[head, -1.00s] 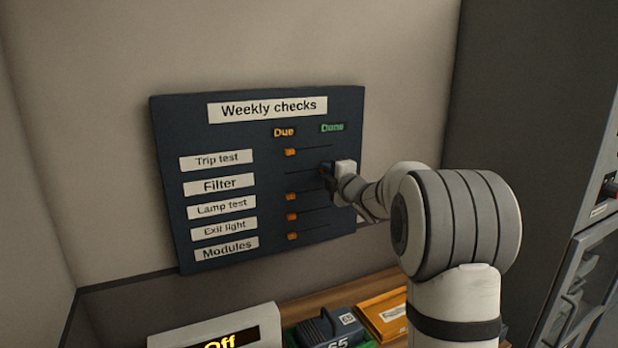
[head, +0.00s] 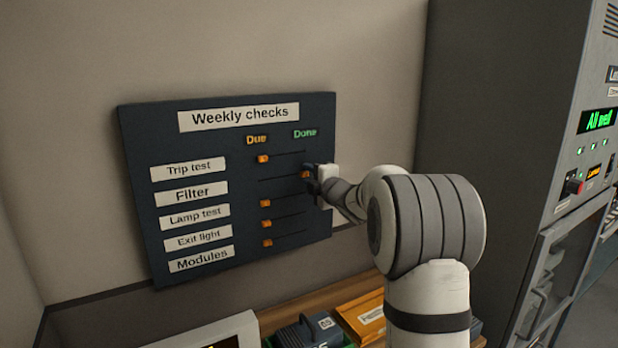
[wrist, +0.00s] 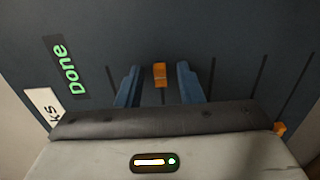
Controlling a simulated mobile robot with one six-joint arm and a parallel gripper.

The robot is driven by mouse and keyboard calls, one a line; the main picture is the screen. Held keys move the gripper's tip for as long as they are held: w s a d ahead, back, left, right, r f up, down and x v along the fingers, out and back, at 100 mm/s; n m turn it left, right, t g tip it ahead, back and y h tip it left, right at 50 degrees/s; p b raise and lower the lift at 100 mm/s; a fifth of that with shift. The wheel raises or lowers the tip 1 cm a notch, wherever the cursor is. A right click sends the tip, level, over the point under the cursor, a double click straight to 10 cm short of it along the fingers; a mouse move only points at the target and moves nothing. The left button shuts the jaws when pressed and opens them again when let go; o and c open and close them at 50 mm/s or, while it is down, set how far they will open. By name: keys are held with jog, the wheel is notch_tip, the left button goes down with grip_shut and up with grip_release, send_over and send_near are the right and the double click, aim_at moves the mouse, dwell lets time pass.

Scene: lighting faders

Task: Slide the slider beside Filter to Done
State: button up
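The dark "Weekly checks" panel (head: 145,220) hangs on the wall. Its Filter label (head: 193,194) is second from the top. The orange Filter slider (head: 306,174) sits at the right end of its track, below the green Done label (head: 305,133). My gripper (head: 312,178) is at that slider, in front of the panel's right side. In the wrist view the orange slider (wrist: 160,74) stands between the two blue fingers of my gripper (wrist: 159,82). The fingers are spread, with a visible gap on each side of it.
The Trip test slider (head: 263,159), Lamp test slider (head: 265,203), Exit light slider (head: 266,223) and Modules slider (head: 267,243) are at the Due end. A grey cabinet (head: 570,130) stands at right.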

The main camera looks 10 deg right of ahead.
jog(key=shift+s, duration=0.15)
jog(key=b+v, duration=0.2)
jog(key=v, duration=0.5)
jog(key=shift+s, duration=0.25)
jog(key=shift+d, duration=0.1)
jog(key=s+a+f+m+g+h, duration=0.1)
jog(key=s+f+m+g, duration=0.3)
jog(key=s, duration=0.9)
jog(key=s+a+f+m+g+h, duration=0.2)
jog(key=s+a+f+m+g, duration=0.2)
jog(key=s+f+m, duration=0.4)
jog(key=s+a+f+m+g+h, duration=0.1)
jog(key=s+a+f+m+g, duration=0.2)
jog(key=s, duration=1.5)
notch_tip(320, 180, down, 3)
jog(key=m+g, duration=0.3)
jog(key=m, duration=0.3)
jog(key=shift+s+f+h, duration=0.2)
jog(key=shift+s+h, duration=0.1)
